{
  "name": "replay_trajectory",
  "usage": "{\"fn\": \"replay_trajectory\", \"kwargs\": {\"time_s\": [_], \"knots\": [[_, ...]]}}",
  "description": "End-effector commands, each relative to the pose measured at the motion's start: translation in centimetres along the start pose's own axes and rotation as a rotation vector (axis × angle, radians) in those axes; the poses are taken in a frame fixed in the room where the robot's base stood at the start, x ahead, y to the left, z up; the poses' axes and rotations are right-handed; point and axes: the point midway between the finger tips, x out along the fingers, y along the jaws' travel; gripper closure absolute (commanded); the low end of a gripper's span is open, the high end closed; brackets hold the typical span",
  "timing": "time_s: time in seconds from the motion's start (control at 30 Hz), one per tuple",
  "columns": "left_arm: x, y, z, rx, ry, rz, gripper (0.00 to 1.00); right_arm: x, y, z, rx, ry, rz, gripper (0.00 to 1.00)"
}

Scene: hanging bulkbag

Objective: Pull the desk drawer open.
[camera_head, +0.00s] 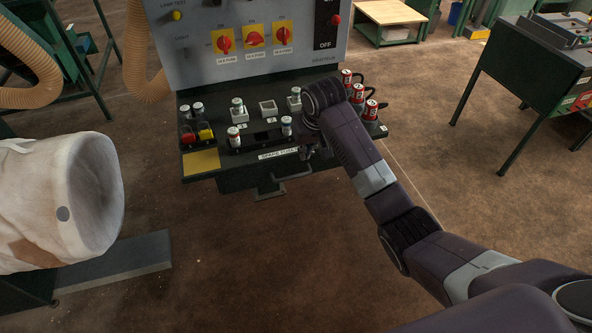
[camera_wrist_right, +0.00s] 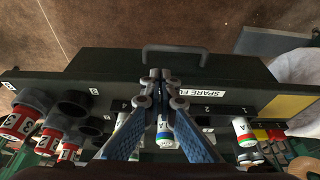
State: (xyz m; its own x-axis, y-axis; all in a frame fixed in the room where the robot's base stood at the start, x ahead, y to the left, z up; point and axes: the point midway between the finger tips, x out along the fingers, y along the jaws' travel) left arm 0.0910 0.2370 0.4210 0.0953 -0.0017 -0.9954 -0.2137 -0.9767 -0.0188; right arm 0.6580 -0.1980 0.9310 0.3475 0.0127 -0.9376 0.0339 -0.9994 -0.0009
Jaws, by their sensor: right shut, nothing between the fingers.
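The dark desk drawer (camera_head: 235,181) sits under the front of the control desk, below a label reading "SPARE FU…". Its dark bar handle (camera_head: 268,190) sticks out at the front; the handle also shows in the right wrist view (camera_wrist_right: 176,49). The drawer appears closed. My right gripper (camera_head: 306,154) is over the desk's front edge, to the right of the handle and above it. In the right wrist view its fingertips (camera_wrist_right: 160,74) are together, empty, close to the handle but apart from it. My left gripper is out of view.
The desk top (camera_head: 251,142) carries several fuses and sockets, with red numbered fuses (camera_head: 357,92) at the right. A switch panel (camera_head: 250,40) rises behind. A white bulk bag (camera_head: 40,205) is at the left. The floor before the desk is clear.

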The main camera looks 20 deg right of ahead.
Motion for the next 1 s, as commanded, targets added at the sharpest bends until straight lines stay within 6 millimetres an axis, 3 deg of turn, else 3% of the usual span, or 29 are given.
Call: {"fn": "replay_trajectory", "kwargs": {"time_s": [0.1,0.2,0.6,1.0], "knots": [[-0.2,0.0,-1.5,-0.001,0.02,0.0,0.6,1.1,0.0,0.1,0.0,-0.006,0.001,1.0],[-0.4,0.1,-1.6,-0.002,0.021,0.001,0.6,2.7,0.0,0.2,-0.001,-0.007,0.002,1.0],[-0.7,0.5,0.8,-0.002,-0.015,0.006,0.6,8.7,0.0,0.1,0.0,-0.003,0.001,1.0],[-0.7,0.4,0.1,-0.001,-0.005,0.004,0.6,9.8,0.0,0.1,-0.001,-0.002,0.001,1.0]]}}
